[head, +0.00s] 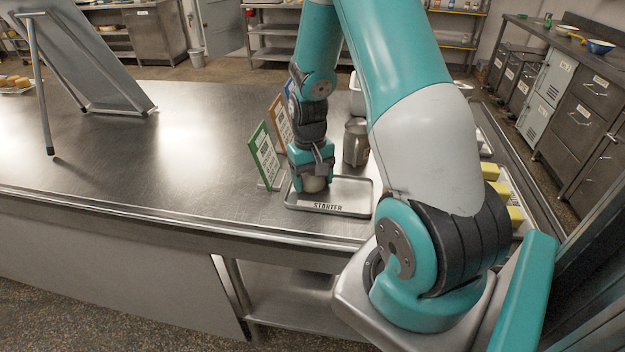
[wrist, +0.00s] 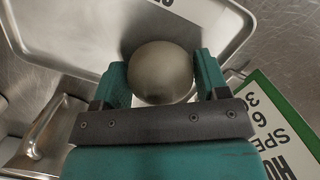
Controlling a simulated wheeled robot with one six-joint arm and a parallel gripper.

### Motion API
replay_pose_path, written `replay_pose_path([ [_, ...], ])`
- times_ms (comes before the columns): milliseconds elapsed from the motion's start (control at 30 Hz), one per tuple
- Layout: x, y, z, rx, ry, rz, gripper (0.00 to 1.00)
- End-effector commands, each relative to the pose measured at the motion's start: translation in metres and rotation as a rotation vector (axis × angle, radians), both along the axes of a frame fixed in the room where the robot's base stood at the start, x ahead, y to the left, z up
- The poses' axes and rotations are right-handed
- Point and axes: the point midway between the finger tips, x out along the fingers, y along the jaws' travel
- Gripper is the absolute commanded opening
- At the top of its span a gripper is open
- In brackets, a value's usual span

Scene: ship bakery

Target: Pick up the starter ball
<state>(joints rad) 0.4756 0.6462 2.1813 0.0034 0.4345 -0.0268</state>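The starter ball (wrist: 160,68) is a round, grey-beige ball at the tray's left end in the head view, partly hidden there by my gripper (head: 312,184). The metal tray (head: 352,192) carries the label STARTER on its front rim. In the wrist view my gripper (wrist: 160,80) has one teal finger on each side of the ball. The right finger is very close to it, and a narrow gap seems to show at the left. I cannot tell whether either finger touches the ball.
A green-framed sign card (head: 265,155) stands just left of the tray, with an orange-framed card (head: 281,122) behind it. A metal jug (head: 356,143) stands behind the tray. Yellow blocks (head: 490,171) lie at the right.

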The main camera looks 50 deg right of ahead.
Motion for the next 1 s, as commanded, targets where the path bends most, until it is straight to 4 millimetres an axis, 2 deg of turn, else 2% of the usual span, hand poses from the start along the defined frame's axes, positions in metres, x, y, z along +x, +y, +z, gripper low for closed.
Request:
replay_pose_path([
  [33, 0.000, 0.000, 0.000, 0.000, 0.000, 0.000, 0.56],
  [100, 0.000, 0.000, 0.000, 0.000, 0.000, 0.000, 0.40],
  [133, 0.000, 0.000, 0.000, 0.000, 0.000, 0.000, 0.38],
  [400, 0.000, 0.000, 0.002, 0.000, -0.001, 0.000, 0.38],
  [567, 0.001, 0.000, 0.012, -0.001, -0.003, 0.000, 0.38],
  [667, 0.001, -0.001, 0.028, -0.003, -0.005, 0.000, 0.38],
  [767, 0.002, -0.001, 0.054, -0.004, -0.008, 0.000, 0.38],
  [1000, 0.001, -0.001, 0.129, -0.004, -0.008, 0.000, 0.38],
])
